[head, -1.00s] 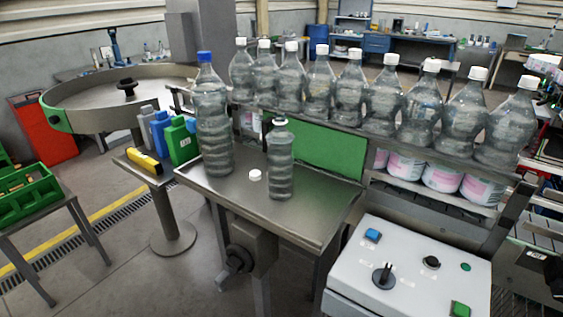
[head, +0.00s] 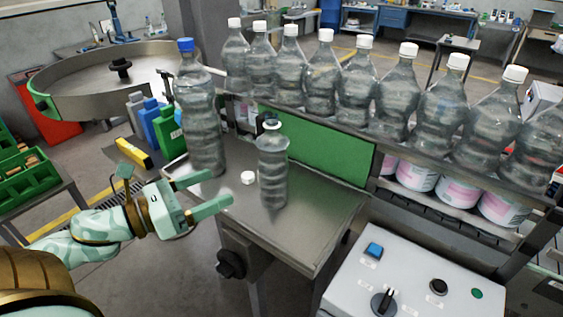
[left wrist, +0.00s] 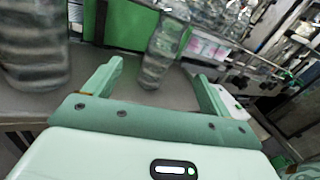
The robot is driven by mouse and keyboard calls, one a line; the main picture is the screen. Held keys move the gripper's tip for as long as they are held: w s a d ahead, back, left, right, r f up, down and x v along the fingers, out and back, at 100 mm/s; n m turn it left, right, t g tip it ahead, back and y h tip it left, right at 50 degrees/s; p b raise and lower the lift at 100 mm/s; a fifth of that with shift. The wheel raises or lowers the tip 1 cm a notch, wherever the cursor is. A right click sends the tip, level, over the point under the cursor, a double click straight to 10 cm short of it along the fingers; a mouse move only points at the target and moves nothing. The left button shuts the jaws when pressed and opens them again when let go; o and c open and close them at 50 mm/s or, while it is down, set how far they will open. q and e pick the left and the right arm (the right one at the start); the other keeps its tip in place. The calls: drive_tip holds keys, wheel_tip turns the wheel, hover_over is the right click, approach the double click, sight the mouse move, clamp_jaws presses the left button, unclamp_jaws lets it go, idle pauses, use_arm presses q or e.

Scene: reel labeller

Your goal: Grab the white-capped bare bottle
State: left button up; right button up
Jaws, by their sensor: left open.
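A small clear bottle (head: 272,170) without a label stands upright on the steel table (head: 315,215); its pale top is too small to tell whether it is capped. A loose white cap (head: 248,177) lies left of it. A taller blue-capped bottle (head: 203,125) stands behind left. Several unlabelled white-capped bottles (head: 358,85) stand in a row on the rail behind. My left gripper (head: 217,190) is open and empty at the table's left edge, fingers towards the small bottle. In the left wrist view the small bottle (left wrist: 160,52) shows beyond and between the fingertips. My right gripper is out of view.
A grey control box (head: 410,285) with knobs and buttons stands at the front right. A green panel (head: 325,153) and white-pink reels (head: 455,190) are behind the table. A round steel turntable (head: 85,85) stands at the back left. The table's front right is clear.

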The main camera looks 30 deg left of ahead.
sight(280, 168)
use_arm(q)
drive_tip(key=shift+m, duration=0.9)
drive_tip(key=b+x, duration=0.1)
drive_tip(key=x, duration=0.9)
drive_tip(key=shift+w+d+f+b, duration=0.15)
drive_tip(key=shift+b, duration=0.2)
drive_tip(key=w+d, duration=0.1)
drive_tip(key=w+d+f, duration=0.1)
drive_tip(key=w, duration=0.1)
drive_tip(key=shift+w+d, duration=0.1)
drive_tip(key=shift+w, duration=0.15)
drive_tip(key=shift+w+d+f, duration=0.1)
drive_tip(key=shift+w+d, duration=0.2)
drive_tip(key=shift+w, duration=0.25)
drive_tip(key=c, duration=1.4)
